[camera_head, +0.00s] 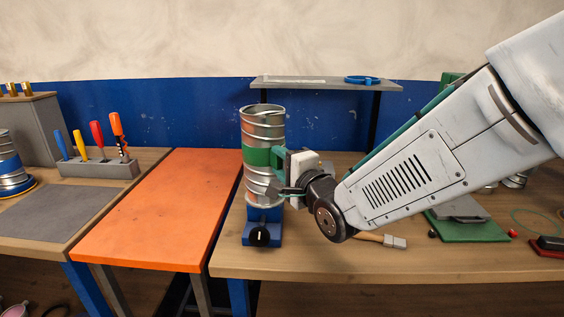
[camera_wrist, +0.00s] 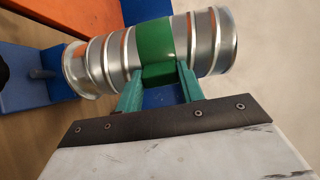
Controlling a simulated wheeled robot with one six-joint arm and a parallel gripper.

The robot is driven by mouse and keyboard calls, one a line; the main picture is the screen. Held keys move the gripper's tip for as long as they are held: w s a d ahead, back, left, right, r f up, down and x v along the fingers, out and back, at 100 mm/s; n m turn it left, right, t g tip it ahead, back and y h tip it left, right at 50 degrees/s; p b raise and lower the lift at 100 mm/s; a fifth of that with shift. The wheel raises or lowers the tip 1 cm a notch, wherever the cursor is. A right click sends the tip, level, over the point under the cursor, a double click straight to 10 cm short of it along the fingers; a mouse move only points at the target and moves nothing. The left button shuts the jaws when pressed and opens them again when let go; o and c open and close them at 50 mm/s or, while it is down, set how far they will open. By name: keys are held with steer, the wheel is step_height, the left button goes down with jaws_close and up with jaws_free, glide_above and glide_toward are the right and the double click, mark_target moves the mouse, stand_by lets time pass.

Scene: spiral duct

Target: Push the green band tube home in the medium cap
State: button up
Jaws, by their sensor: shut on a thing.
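The green band tube (camera_head: 263,125) is a silver spiral duct with a green band around its middle. In the head view it stands upright over a blue fixture (camera_head: 262,227) with a black knob at its front. My gripper (camera_head: 281,168) comes from the right and is shut on the tube at the green band. In the wrist view the tube (camera_wrist: 208,40) lies across the picture, with the gripper's teal fingers (camera_wrist: 160,88) against the green band. The tube's lower end is at the blue fixture (camera_wrist: 33,90). I cannot tell the medium cap apart there, nor how deep the tube sits.
An orange table (camera_head: 150,215) is left of the fixture. A tool rack (camera_head: 98,168) with screwdrivers and a banded duct (camera_head: 10,165) stand further left. A grey shelf (camera_head: 325,83) with a blue ring is behind. A brush (camera_head: 385,239) and a green block (camera_head: 468,228) lie right.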

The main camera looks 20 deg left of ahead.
steer(key=shift+f, duration=1.8)
steer(key=o, duration=1.3)
steer(key=shift+c, duration=0.2)
steer(key=v, duration=0.8)
steer(key=shift+a, duration=0.1)
